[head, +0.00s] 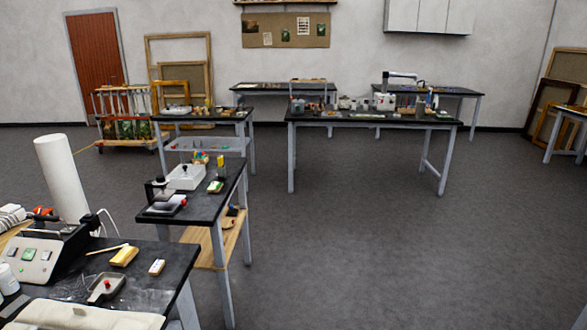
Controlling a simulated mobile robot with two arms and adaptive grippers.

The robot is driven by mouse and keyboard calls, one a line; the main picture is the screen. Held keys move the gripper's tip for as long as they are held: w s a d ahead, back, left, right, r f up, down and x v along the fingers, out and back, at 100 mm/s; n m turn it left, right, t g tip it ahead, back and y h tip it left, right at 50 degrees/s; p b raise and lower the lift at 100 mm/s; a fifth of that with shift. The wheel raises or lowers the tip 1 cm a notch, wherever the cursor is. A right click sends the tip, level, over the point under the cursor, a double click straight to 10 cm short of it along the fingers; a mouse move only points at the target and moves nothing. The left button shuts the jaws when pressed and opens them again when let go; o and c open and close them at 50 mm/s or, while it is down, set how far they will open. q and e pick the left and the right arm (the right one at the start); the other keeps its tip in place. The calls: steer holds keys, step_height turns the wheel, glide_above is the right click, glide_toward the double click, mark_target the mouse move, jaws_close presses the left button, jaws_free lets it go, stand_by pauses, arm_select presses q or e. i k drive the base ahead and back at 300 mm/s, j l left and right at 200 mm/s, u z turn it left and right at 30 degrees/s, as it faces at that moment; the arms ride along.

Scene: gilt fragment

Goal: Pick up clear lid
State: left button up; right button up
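I cannot make out a clear lid in the head view; a see-through thing this small is hard to tell on the cluttered tables. A faint shiny patch (72,284) lies on the near-left black table (150,292), but I cannot tell what it is. Neither of my grippers is in view.
The near-left table holds a grey control box (38,258), a yellow block (124,256) and a small grey tray (106,287). A white roll (62,178) stands behind it. More cluttered tables stand beyond, including a long black one (370,121). The grey floor (400,260) is clear at center and right.

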mark_target(182, 171)
steer(key=i+u, duration=0.1)
steer(key=i, duration=0.4)
steer(key=i+l+u, duration=0.15)
steer(key=i, duration=0.35)
steer(key=i+l+u, duration=0.1)
steer(key=i, duration=0.4)
steer(key=i+l+u, duration=0.15)
steer(key=i+l, duration=0.15)
steer(key=i, duration=0.2)
